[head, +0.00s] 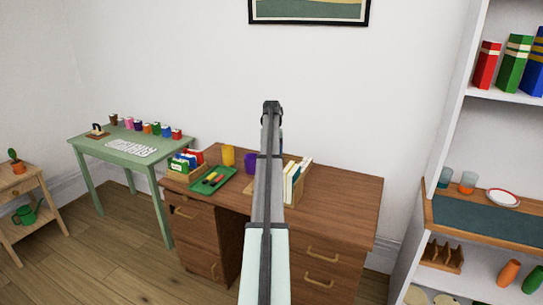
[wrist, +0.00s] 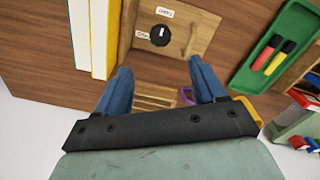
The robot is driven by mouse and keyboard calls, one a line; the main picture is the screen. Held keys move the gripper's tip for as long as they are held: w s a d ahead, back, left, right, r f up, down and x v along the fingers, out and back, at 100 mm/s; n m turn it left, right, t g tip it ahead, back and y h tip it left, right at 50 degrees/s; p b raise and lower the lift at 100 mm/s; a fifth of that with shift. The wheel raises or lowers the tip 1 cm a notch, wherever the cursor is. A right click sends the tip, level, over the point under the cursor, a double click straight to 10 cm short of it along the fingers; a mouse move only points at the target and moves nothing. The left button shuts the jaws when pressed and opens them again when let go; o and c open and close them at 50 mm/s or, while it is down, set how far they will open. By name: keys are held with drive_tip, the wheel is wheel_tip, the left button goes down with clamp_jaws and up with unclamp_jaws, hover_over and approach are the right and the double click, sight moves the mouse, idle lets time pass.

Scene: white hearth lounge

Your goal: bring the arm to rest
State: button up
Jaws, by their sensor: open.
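My arm reaches up the middle of the head view, over the brown desk (head: 340,205). Its far end (head: 271,108) stands above the desk against the white wall. In the wrist view my gripper (wrist: 160,66) has its two blue fingers spread apart, with nothing held between them. Beyond the fingers a wooden board with a black knob (wrist: 160,35) and small labels lies on the desk. The fingers look apart from the board. In the head view my arm hides part of the desk's middle.
White and yellow books (head: 293,180) stand on the desk, right of my arm. A green tray (head: 213,181) with markers, a purple mug (head: 251,162) and a yellow cup (head: 228,155) are left of it. A shelf (head: 450,125) is at right, a green table (head: 95,150) at left.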

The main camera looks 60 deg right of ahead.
idle(0.4)
